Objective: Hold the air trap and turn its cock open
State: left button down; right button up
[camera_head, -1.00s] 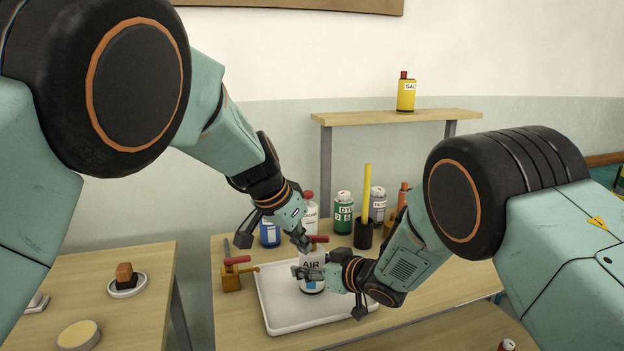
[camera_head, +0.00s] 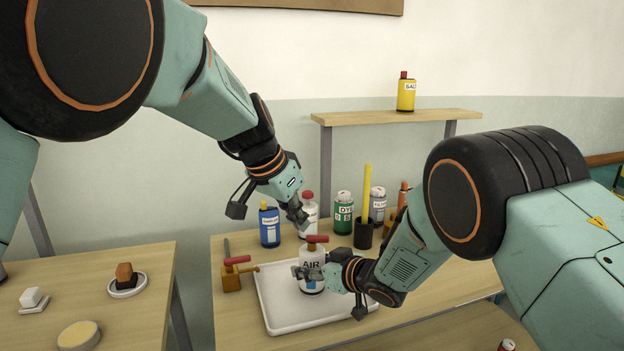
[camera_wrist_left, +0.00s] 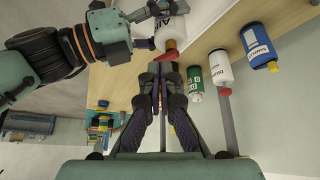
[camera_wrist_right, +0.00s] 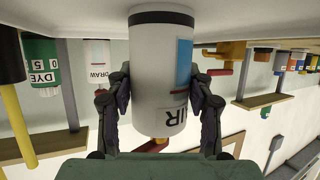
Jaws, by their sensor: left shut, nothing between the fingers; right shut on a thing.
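The air trap (camera_head: 311,278) is a white bottle marked AIR with a blue patch, standing upright on the white tray (camera_head: 275,322). Its red cock handle (camera_head: 317,239) lies crosswise on top, above an orange-brown neck. My right gripper (camera_head: 318,273) is shut around the body; the right wrist view shows the white air trap (camera_wrist_right: 160,75) between both fingers. My left gripper (camera_head: 301,222) is shut and empty, just above and left of the handle, apart from it in the head view. In the left wrist view the closed fingertips (camera_wrist_left: 160,72) appear close to the red handle (camera_wrist_left: 171,51).
A second brown valve with a red handle (camera_head: 236,261) stands left of the tray. Blue (camera_head: 269,227), white (camera_head: 308,211) and green (camera_head: 343,214) bottles stand behind, beside a dark cup (camera_head: 363,234) with a yellow stick. A side table (camera_head: 120,315) lies left, across a gap.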

pick_arm(q)
jog(key=shift+d+r, duration=0.2)
jog(key=shift+r, duration=0.15)
jog(key=w+a+f, duration=0.2)
jog(key=a+f, duration=0.1)
jog(key=f, duration=0.3)
jog(key=shift+w+a+f, duration=0.15)
jog(key=shift+w+a, duration=0.1)
dwell(0.3)
jog(key=shift+w+d, duration=0.25)
jog(key=shift+d, duration=0.3)
dwell(1.0)
jog(key=shift+s+d, duration=0.5)
jog(key=shift+s, duration=0.25)
dwell(0.4)
jog(key=shift+s+d, duration=0.4)
jog(key=shift+d, duration=0.35)
dwell(0.4)
